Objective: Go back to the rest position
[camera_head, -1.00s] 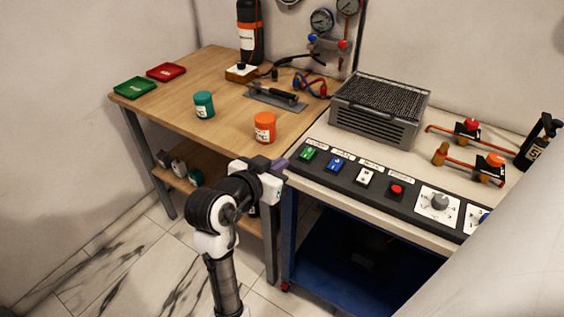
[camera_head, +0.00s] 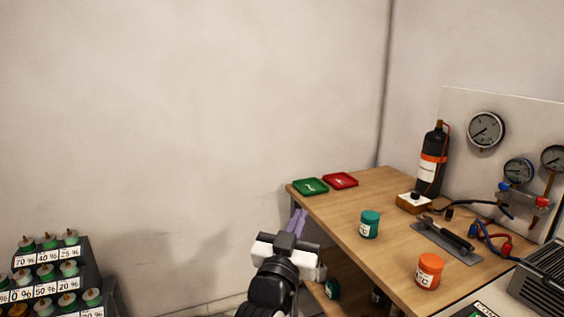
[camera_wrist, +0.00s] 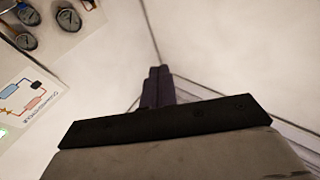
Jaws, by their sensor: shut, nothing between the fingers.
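My gripper (camera_head: 297,222) shows in the head view at the lower middle, in front of the wooden table's left end. Its two purple fingers are together with nothing between them and point up and away from me. In the wrist view the closed dark fingers (camera_wrist: 157,86) stand out in front of the wall. The gripper appears clear of the objects on the table. My arm runs down out of the bottom of the head view.
The wooden table (camera_head: 352,223) bears a green tray (camera_head: 310,187), a red tray (camera_head: 341,180), a teal jar (camera_head: 370,224) and an orange jar (camera_head: 429,270). A rack (camera_head: 95,277) of labelled green-topped bottles stands at lower left. Bare wall fills the left.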

